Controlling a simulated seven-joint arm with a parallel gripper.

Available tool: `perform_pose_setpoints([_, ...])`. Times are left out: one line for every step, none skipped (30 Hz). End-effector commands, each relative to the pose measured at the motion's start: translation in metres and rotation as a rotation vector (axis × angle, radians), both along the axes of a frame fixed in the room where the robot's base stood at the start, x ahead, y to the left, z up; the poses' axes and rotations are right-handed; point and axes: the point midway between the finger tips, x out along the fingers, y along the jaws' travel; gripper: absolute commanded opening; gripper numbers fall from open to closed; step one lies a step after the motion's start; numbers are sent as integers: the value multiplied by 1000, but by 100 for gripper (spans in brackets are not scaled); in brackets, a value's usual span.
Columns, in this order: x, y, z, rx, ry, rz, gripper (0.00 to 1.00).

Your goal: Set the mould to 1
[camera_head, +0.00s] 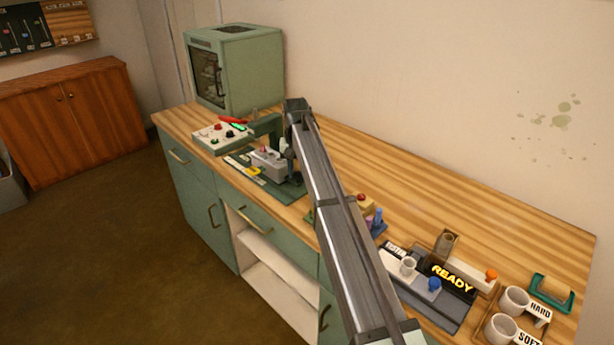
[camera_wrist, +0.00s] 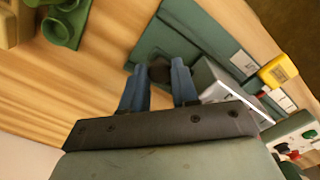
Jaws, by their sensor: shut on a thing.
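The grey metal block of what looks like the mould (camera_head: 268,160) sits on a dark green base plate (camera_head: 289,192) in the middle of the table. In the wrist view the grey block (camera_wrist: 222,82) is right of my fingers. My arm partly hides this place in the head view.
A white control panel (camera_head: 222,135) and a green oven-like box (camera_head: 235,68) stand at the left. At the right are a READY display (camera_head: 453,282), a small cup (camera_head: 408,265) and cups by HARD and SOFT labels. Bare wood lies behind my arm.

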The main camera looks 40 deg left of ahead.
Motion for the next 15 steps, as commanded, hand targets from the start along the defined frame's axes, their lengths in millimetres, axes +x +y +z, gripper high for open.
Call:
perform_pose_setpoints([3, 16, 1, 2, -1, 2, 0])
perform_pose_setpoints([2, 21, 1, 2, -1, 2, 0])
perform_pose_setpoints([2, 25, 1, 2, -1, 1, 0])
perform_pose_setpoints([2, 26, 1, 2, -1, 0, 0])
perform_pose_setpoints([1, 27, 1, 2, -1, 0, 0])
perform_pose_setpoints([1, 26, 0, 2, -1, 0, 0])
perform_pose_setpoints([1, 26, 0, 2, -1, 0, 0])
perform_pose_setpoints([1, 25, 0, 3, -1, -1, 0])
perform_pose_setpoints([1, 25, 0, 3, -1, -1, 0])
perform_pose_setpoints([1, 25, 0, 3, -1, -1, 0])
perform_pose_setpoints([1, 25, 0, 2, -2, -1, 0])
perform_pose_setpoints([1, 25, 0, 2, -2, -1, 0])
perform_pose_setpoints([1, 25, 0, 2, -2, -1, 31])
perform_pose_setpoints([1, 25, 0, 2, -2, -1, 34])
perform_pose_setpoints([1, 25, 0, 2, -2, -1, 38])
